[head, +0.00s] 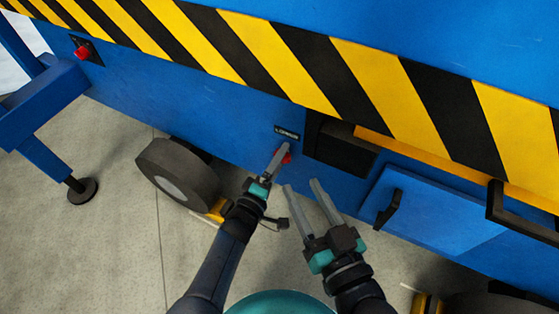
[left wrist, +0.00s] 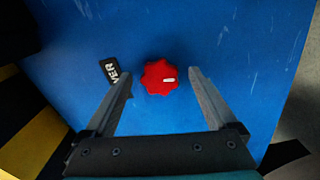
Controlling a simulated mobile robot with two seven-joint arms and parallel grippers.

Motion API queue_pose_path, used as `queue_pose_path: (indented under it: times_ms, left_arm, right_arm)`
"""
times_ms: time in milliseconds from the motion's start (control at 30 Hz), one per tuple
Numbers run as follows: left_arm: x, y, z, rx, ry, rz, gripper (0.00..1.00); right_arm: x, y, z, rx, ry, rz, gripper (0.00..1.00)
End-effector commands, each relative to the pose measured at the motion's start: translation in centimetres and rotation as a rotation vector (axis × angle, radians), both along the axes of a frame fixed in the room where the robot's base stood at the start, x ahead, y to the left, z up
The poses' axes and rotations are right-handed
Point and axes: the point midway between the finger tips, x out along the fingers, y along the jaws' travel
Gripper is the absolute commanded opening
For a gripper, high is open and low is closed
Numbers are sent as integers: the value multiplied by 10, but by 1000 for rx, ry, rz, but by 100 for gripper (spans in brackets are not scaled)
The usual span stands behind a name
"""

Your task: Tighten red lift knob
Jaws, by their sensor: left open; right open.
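A red lobed knob (left wrist: 160,77) with a white mark sits on the blue panel. In the left wrist view it lies between the open fingers of my left gripper (left wrist: 161,79), with a gap on both sides. In the head view the knob (head: 287,156) shows only partly behind the fingers of my left gripper (head: 277,156). A small black label with white letters (head: 287,132) is beside the knob. In the left wrist view the left finger covers part of this label (left wrist: 109,71). My right gripper (head: 300,188) is open and empty, lower and to the right.
Another red control (head: 82,54) is on a black plate at upper left. A dark recess (head: 338,148) and a blue door with a black handle (head: 388,208) lie to the right. A wheel (head: 176,173) and a blue support leg (head: 45,155) stand at left. Bare floor (head: 120,240) is at lower left.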

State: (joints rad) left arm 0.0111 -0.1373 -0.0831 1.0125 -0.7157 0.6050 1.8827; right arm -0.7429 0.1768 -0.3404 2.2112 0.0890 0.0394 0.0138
Motion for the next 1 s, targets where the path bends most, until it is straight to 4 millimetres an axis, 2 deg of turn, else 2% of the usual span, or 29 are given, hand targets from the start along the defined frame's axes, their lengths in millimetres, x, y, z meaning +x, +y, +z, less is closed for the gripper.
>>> queue_pose_path:
  times_ms: [367, 1000]
  left_arm:
    - [2, -1, 0, 0, 1, 0, 91]
    - [1, 0, 0, 0, 0, 0, 19]
  right_arm:
    - [-1, 1, 1, 9, -13, -1, 50]
    - [-1, 0, 1, 8, -11, -1, 50]
